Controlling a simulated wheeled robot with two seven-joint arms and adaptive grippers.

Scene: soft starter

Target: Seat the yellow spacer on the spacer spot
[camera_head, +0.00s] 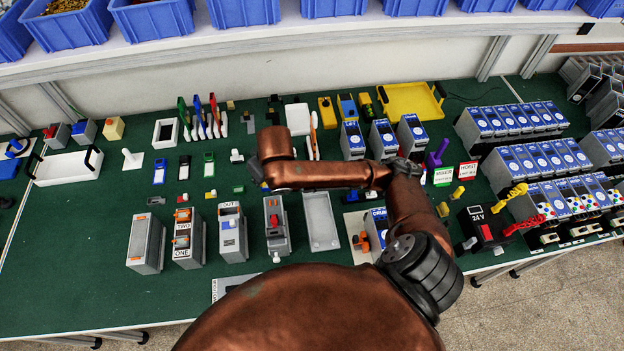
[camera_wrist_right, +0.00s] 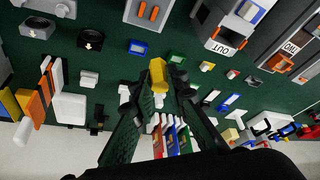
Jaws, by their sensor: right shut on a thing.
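The yellow spacer (camera_wrist_right: 157,72) is a small yellow block in the right wrist view. My right gripper (camera_wrist_right: 158,84) is shut on it, with one dark finger on each side. The spacer is above the green bench top. In the head view, my right gripper (camera_head: 258,172) hangs mostly hidden under my copper wrist, and I cannot make out the spacer there. I cannot pick out the spacer spot in either view. My left gripper is not in view.
The device marked OUT (camera_head: 232,232) and the device marked TWO (camera_head: 188,236) stand left of the gripper. An empty grey tray (camera_head: 320,222) lies to the right. Upright colored tools (camera_head: 198,122) stand behind. The bench's left front is clear.

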